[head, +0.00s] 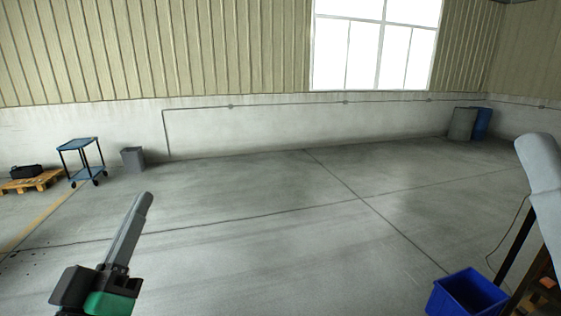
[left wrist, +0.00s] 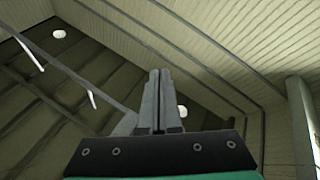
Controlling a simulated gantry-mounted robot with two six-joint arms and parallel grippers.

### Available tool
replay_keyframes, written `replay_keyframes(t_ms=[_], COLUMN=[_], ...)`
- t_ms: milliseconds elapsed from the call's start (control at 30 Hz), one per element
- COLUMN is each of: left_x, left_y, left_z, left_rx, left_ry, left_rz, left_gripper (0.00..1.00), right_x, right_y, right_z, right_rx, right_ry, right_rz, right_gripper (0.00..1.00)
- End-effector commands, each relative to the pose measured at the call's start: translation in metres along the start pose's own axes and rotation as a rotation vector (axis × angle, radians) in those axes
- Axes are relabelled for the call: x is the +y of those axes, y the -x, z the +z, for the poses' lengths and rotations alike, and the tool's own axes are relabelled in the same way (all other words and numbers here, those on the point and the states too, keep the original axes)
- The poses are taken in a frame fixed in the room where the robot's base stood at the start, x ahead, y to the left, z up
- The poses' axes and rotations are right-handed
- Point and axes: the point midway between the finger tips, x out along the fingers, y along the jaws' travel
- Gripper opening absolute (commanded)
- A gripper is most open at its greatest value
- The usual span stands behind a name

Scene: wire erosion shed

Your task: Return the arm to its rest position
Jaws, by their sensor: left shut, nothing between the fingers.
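My left gripper (head: 142,203) rises from the lower left of the head view, with a black and green body and grey fingers pointing up. It holds nothing and stands over the open floor. In the left wrist view its two fingers (left wrist: 159,75) are pressed together, pointing up toward the roof. My right gripper is in neither view.
A blue bin (head: 467,293) stands at the lower right. A blue cart (head: 82,160), a grey bin (head: 132,159) and a wooden pallet (head: 30,183) with a black case (head: 26,171) stand at the left. Barrels (head: 462,124) stand far right. The middle floor is clear.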

Motion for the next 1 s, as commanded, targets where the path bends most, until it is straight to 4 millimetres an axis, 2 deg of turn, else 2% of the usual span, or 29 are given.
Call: replay_keyframes(t_ms=[33, 100, 233, 267, 300, 333, 367, 400, 733, 833, 1000], left_x=[0.028, 0.058, 0.096, 0.100, 0.100, 0.097, 0.108, 0.115, 0.163, 0.172, 0.175], left_y=[0.003, 0.013, 0.044, 0.057, 0.064, 0.059, 0.046, 0.037, -0.021, -0.033, -0.036], left_z=[-0.031, -0.069, -0.132, -0.144, -0.146, -0.140, -0.162, -0.175, -0.272, -0.290, -0.295], left_rx=[0.065, 0.148, 0.301, 0.335, 0.341, 0.320, 0.323, 0.322, 0.319, 0.318, 0.318], left_ry=[-0.028, -0.079, -0.214, -0.273, -0.377, -0.451, -0.442, -0.438, -0.435, -0.435, -0.435], left_rz=[0.051, 0.104, 0.155, 0.154, 0.134, 0.115, 0.117, 0.118, 0.117, 0.117, 0.117], left_gripper=[0.00, 0.00, 0.00, 0.00, 0.00, 0.00, 0.00, 0.00, 0.00, 0.00, 0.00], right_x=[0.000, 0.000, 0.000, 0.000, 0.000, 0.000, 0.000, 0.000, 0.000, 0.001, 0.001], right_y=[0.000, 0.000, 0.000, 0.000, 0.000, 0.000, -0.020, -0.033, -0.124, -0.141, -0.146], right_z=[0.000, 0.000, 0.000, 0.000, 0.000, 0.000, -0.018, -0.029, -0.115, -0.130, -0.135], right_rx=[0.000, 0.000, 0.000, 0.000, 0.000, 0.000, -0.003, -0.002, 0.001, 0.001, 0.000], right_ry=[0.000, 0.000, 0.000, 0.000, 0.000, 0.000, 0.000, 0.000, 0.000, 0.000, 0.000], right_rz=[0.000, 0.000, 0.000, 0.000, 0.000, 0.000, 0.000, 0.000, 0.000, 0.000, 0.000], right_gripper=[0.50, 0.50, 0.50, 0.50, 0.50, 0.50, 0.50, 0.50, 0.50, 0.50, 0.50])
